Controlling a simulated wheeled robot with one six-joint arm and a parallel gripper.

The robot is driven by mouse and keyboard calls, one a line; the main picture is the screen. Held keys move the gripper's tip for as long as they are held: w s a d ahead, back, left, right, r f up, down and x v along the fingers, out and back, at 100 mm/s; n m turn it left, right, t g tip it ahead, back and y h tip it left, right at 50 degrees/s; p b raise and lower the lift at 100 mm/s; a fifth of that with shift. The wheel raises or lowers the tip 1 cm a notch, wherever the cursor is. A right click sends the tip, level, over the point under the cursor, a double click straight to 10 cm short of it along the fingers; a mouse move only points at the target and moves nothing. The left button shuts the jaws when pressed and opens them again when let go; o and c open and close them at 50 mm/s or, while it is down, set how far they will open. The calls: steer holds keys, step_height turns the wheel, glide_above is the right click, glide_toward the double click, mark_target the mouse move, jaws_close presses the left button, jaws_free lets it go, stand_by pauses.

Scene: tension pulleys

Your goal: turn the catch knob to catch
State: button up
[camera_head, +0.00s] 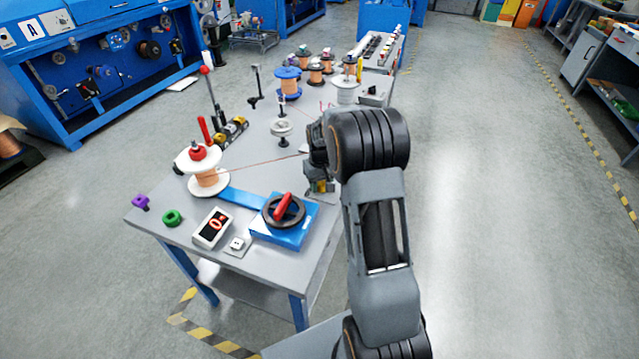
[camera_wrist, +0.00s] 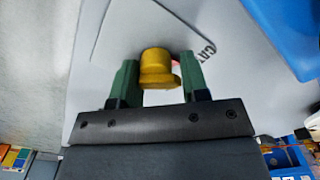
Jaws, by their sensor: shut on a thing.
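The catch knob (camera_wrist: 157,66) is yellow and sits on a pale grey plate (camera_wrist: 125,32) in the wrist view. Dark lettering beginning "CAT" shows on the plate to the right of the knob, partly covered by a finger. A small bit of red shows behind the knob's right side. My gripper (camera_wrist: 160,62) has its green fingers on both sides of the knob and is shut on it. In the head view my gripper (camera_head: 320,186) is low at the right edge of the grey table, and my arm hides much of that spot.
Several spools stand farther back. The floor to the right is clear.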

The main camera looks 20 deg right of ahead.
steer(key=shift+s+d, duration=0.1)
steer(key=shift+d, duration=0.15)
steer(key=o, duration=0.8)
steer(key=shift+d, duration=0.15)
steer(key=shift+c, duration=0.2)
steer(key=shift+a, duration=0.2)
steer(key=shift+r, duration=0.3)
step_height(320, 180, up, 13)
steer(key=p, duration=0.1)
steer(key=shift+r, duration=0.1)
